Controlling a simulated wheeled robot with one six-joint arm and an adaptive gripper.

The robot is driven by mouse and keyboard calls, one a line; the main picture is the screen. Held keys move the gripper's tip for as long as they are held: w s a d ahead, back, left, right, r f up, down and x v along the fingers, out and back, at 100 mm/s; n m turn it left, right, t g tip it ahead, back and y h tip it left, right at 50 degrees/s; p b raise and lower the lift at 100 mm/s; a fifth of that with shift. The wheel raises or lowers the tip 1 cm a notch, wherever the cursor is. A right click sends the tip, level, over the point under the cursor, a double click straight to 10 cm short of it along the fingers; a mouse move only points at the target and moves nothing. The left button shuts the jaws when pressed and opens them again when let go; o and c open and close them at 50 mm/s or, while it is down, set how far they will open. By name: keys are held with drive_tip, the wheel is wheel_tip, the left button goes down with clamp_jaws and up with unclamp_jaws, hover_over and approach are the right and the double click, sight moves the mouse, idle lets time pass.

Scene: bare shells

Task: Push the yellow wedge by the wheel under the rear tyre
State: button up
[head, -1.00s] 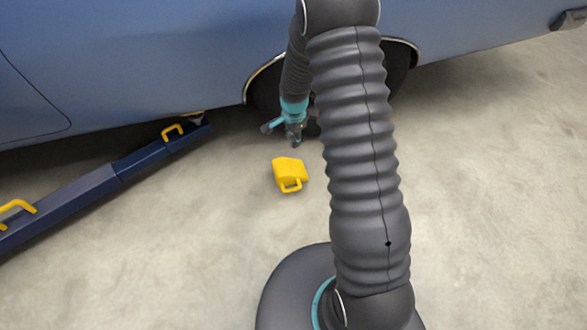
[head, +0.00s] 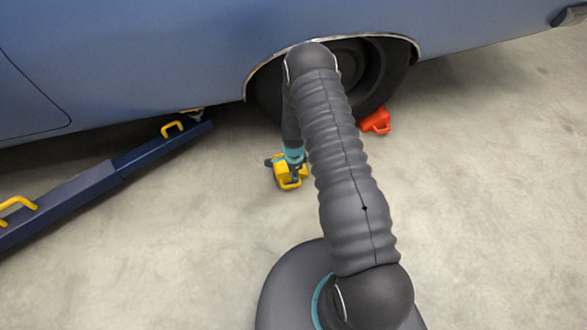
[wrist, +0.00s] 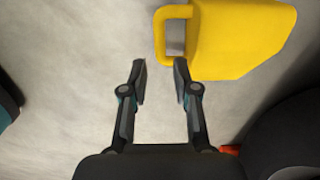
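The yellow wedge (head: 281,182) lies on the floor in front of the wheel, with its loop handle on the side facing my base. In the wrist view the wedge (wrist: 240,40) is at the upper right. My gripper (head: 294,174) is at the wedge in the head view and hides part of it. In the wrist view my gripper (wrist: 163,70) is open with nothing between its fingers; the right fingertip is close to the handle, and I cannot tell if they touch. The rear tyre (head: 375,75) is partly hidden by my arm; a dark round shape, likely the tyre (wrist: 290,140), is at the lower right.
A red wedge (head: 377,121) sits against the tyre's right side. A dark blue jack or ramp (head: 90,190) with yellow handles lies at the left, reaching under the blue car body (head: 150,60). The floor around the yellow wedge is bare.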

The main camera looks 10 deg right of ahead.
sight(294, 185)
wheel_tip(294, 185, down, 8)
drive_tip(key=shift+f, duration=0.2)
idle(0.3)
clamp_jaws()
drive_tip(key=shift+w, duration=0.1)
drive_tip(key=shift+w+b, duration=4.1)
drive_tip(key=shift+w, duration=0.3)
drive_tip(key=shift+o, duration=1.4)
unclamp_jaws()
